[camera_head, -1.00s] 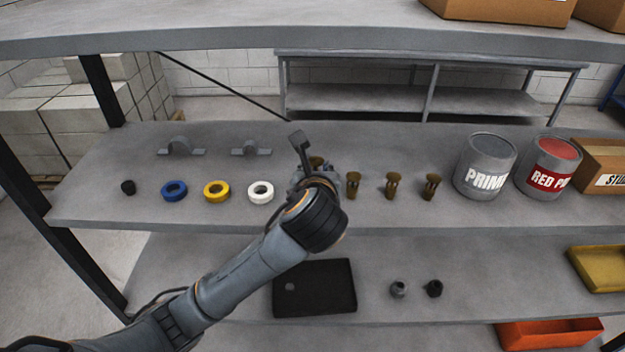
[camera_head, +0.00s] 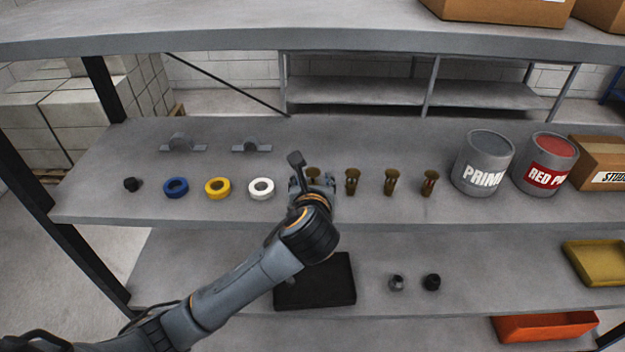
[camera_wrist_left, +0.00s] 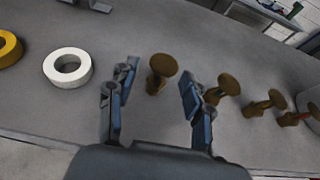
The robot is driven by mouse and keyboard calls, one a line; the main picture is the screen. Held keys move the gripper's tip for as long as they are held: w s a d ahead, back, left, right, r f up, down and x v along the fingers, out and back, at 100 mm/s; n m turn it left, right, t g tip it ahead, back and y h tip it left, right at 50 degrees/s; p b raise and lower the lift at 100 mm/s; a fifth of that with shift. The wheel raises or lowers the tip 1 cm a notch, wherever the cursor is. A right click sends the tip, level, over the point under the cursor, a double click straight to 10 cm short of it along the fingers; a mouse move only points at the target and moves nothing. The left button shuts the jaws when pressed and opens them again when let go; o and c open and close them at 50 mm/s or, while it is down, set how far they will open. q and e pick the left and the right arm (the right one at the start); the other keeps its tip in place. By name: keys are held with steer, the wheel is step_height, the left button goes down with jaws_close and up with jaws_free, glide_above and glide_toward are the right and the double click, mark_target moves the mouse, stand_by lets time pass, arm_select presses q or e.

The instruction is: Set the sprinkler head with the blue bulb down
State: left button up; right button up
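A brass sprinkler head (camera_head: 314,173) stands on the middle shelf at the left end of a row of similar heads; its bulb colour is hidden. In the left wrist view this head (camera_wrist_left: 160,72) stands upright between my left gripper's spread fingers (camera_wrist_left: 157,84), with a gap on both sides. In the head view my left gripper (camera_head: 312,186) is at this head, partly covering it. The other sprinkler heads (camera_head: 352,181) (camera_head: 390,181) (camera_head: 429,182) stand to its right; the rightmost shows a red bulb. My right gripper is out of view.
White (camera_head: 261,188), yellow (camera_head: 217,188) and blue (camera_head: 175,188) tape rolls lie to the left. Two grey brackets (camera_head: 183,143) (camera_head: 251,145) sit behind. Paint cans (camera_head: 483,163) (camera_head: 545,164) stand right. A black tray (camera_head: 316,283) is on the lower shelf.

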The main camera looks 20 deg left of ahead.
arm_select(q)
steer(key=shift+s+d+r, duration=0.1)
steer(key=shift+s+r, duration=0.05)
steer(key=b+v, duration=0.2)
steer(key=v, duration=0.9)
steer(key=shift+s+b, duration=0.35)
steer(key=shift+b, duration=0.05)
steer(key=shift+r, duration=0.1)
